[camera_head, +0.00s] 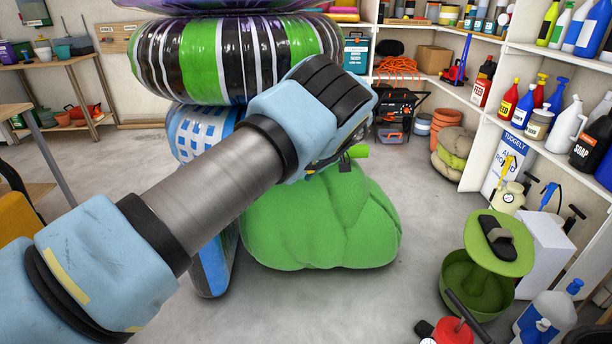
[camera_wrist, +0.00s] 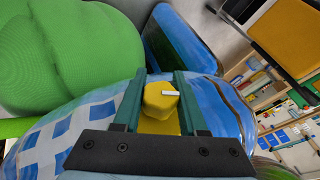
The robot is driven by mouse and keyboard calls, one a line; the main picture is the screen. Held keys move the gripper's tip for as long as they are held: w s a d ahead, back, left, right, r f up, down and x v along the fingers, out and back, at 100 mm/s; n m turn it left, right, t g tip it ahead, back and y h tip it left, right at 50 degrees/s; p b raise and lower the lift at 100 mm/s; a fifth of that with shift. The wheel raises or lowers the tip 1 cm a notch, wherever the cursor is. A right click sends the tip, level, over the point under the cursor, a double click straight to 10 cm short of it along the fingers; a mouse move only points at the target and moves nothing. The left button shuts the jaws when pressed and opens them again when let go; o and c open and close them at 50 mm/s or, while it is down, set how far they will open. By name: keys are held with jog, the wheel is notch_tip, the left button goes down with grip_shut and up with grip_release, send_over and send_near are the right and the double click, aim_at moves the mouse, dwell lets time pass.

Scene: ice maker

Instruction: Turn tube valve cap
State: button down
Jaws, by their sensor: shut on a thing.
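In the wrist view, a small yellow faceted cap (camera_wrist: 160,98) with a short white mark stands between the two teal fingers of my gripper (camera_wrist: 160,80). The fingers are shut on the cap from both sides. It sits by a blue inflatable tube (camera_wrist: 222,105) with a white-and-blue checked patch on the left. In the head view, the blue checked tube (camera_head: 190,130) is partly hidden behind my arm. My arm reaches across the middle, and its wrist hides the cap and most of my gripper.
Striped green, black and white tubes (camera_head: 215,60) are stacked above the blue one. A large green bulky object (camera_head: 320,225) stands close to my gripper; it also shows in the wrist view (camera_wrist: 60,60). Shelves with bottles (camera_head: 530,100) line the right. Grey floor is open between.

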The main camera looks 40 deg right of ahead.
dwell(0.4)
jog(key=shift+c, duration=2.3)
grip_release()
jog(key=b+v, duration=0.1)
jog(key=v, duration=0.9)
jog(key=shift+s+r+b, duration=0.15)
jog(key=shift+r+b, duration=0.1)
jog(key=shift+b, duration=0.05)
jog(key=shift+d, duration=0.2)
